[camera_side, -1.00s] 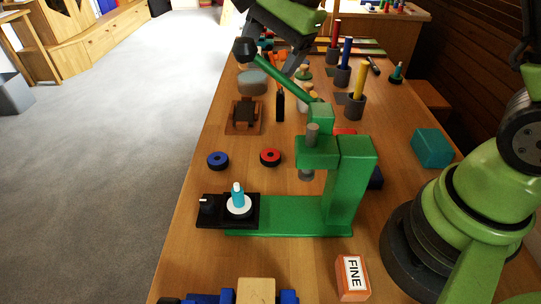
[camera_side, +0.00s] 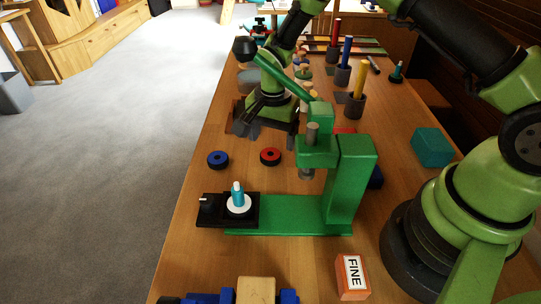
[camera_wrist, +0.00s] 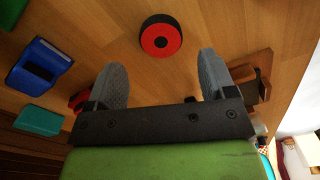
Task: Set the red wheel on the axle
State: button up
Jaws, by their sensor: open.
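The red wheel (camera_side: 270,156), a black ring with a red hub, lies flat on the table. It also shows in the wrist view (camera_wrist: 160,36), ahead of the gap between my fingers. My gripper (camera_side: 273,130) is open and empty, pointing down just behind the wheel and above the table. Both fingers show apart in the wrist view (camera_wrist: 163,80). An upright teal peg (camera_side: 238,190) with a pale tip, probably the axle, rises from a white disc (camera_side: 240,208) on a black block at the green press. The peg is bare.
A blue wheel (camera_side: 218,159) lies left of the red one. The green press (camera_side: 350,180) stands in front and to the right, its lever (camera_side: 285,78) sloping up near my gripper. A brown wooden stand (camera_wrist: 262,70) is beside my right finger in the wrist view.

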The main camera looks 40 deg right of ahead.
aim_at(271, 150)
notch_tip(271, 150, down, 4)
jog(key=shift+a+f, duration=0.1)
jog(key=c, duration=1)
